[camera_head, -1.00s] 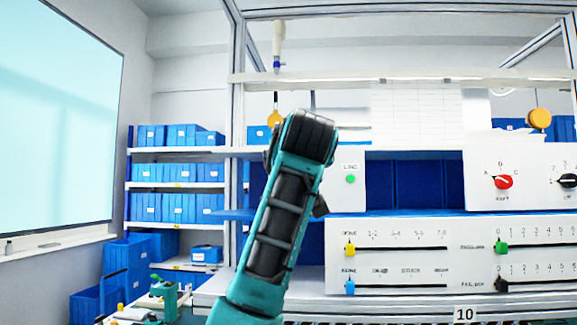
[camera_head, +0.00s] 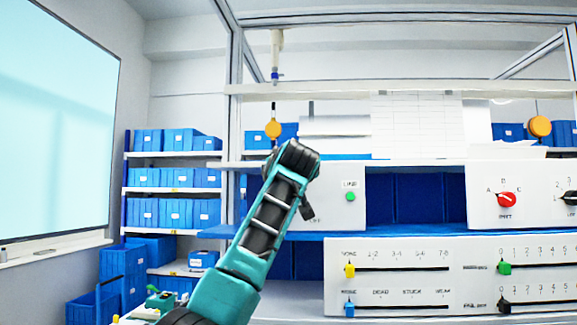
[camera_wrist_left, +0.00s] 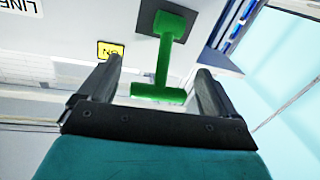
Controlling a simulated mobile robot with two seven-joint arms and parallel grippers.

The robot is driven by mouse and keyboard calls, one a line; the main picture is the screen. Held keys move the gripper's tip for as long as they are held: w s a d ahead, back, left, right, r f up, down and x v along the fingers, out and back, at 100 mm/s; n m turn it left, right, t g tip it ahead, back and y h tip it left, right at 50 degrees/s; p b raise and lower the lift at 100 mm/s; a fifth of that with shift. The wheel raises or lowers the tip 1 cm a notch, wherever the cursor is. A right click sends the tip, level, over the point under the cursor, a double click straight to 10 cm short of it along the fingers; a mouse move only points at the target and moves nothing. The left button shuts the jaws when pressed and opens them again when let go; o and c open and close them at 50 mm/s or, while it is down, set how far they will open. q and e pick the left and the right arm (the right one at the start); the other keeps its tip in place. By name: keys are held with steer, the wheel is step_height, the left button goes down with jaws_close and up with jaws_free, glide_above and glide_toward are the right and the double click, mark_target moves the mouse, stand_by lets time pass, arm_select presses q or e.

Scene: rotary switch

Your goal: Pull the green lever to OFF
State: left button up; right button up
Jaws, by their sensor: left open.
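The green lever (camera_wrist_left: 165,60) shows in the left wrist view, mounted on a dark square plate (camera_wrist_left: 150,18), with a T-shaped end (camera_wrist_left: 158,93). My left gripper (camera_wrist_left: 158,67) is open, and the T-shaped end appears between its two fingers with visible room on either side. No grip is seen. A yellow label (camera_wrist_left: 110,50) reading "ON" is near the left fingertip. My right gripper is in neither view.
A white panel marked LINE (camera_head: 343,215) with a round green light (camera_head: 350,197) stands right of my arm. A slider panel (camera_head: 405,285) is below, and a panel with a red knob (camera_head: 507,200) is farther right. Blue bins (camera_head: 175,213) fill shelves at left.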

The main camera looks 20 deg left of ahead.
arm_select(q)
steer(key=shift+w+a, duration=0.3)
steer(key=shift+w, duration=0.3)
steer(key=c, duration=1.4)
steer(key=shift+s+f+t+b, duration=0.2)
steer(key=shift+f+t+b, duration=0.2)
steer(key=shift+b, duration=0.25)
steer(key=t+y+b, duration=0.1)
steer(key=b, duration=0.1)
steer(key=s+f+n+t+y+b, duration=0.1)
steer(key=t+b, duration=0.1)
steer(key=f+t+y+b, duration=0.1)
steer(key=t+b, duration=0.1)
steer(key=b, duration=0.1)
steer(key=shift+s+d+n+y, duration=0.3)
steer(key=shift+y, duration=0.1)
steer(key=shift+r, duration=0.1)
